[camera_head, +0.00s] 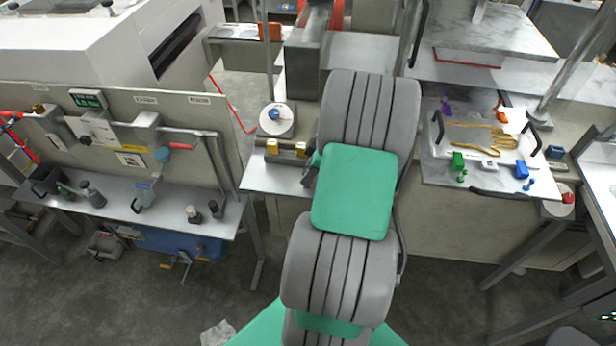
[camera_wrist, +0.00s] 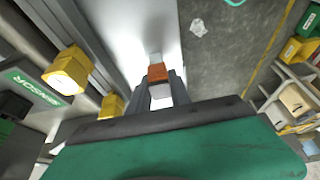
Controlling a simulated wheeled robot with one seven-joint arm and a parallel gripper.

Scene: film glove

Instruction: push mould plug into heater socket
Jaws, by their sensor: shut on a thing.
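My gripper (camera_wrist: 161,86) is shut on an orange-brown block with pale grey ends, which appears to be the mould plug (camera_wrist: 158,73). The block sits between the two dark fingers in the wrist view, above a pale bench surface. Two yellow block-shaped fittings, one large (camera_wrist: 68,70) and one smaller (camera_wrist: 112,105), stand to the left of the fingers. They also show in the head view as a left block (camera_head: 272,147) and a right block (camera_head: 300,149). I cannot tell which fitting is the heater socket. In the head view my arm hides most of my gripper and the plug.
A white round device with a blue knob (camera_head: 275,119) stands behind the yellow blocks. The pale bench (camera_head: 262,180) has clear room in front.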

